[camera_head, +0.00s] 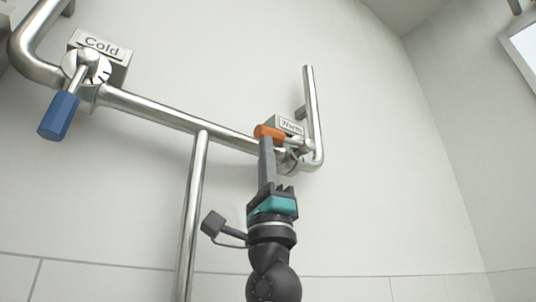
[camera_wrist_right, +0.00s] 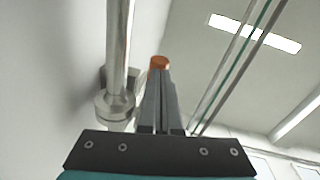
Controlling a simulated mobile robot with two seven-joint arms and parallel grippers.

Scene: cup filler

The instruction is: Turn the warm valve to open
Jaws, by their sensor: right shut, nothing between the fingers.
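The warm valve has an orange handle (camera_head: 268,132) that points left from its hub, beside a box labelled "Warm" (camera_head: 290,125) on the pipe. My right gripper (camera_head: 266,143) is shut and empty, pointing up, with its fingertips at the underside of the orange handle. In the right wrist view the orange handle end (camera_wrist_right: 159,62) shows just beyond the tips of the shut fingers (camera_wrist_right: 160,78). I cannot tell whether the tips touch it. My left gripper is not in view.
The cold valve's blue handle (camera_head: 59,116) hangs at the left below its "Cold" box (camera_head: 101,44). A steel pipe (camera_head: 165,112) joins both valves, and a vertical pipe (camera_head: 191,215) runs down left of my right arm. The wall right of the warm valve is bare.

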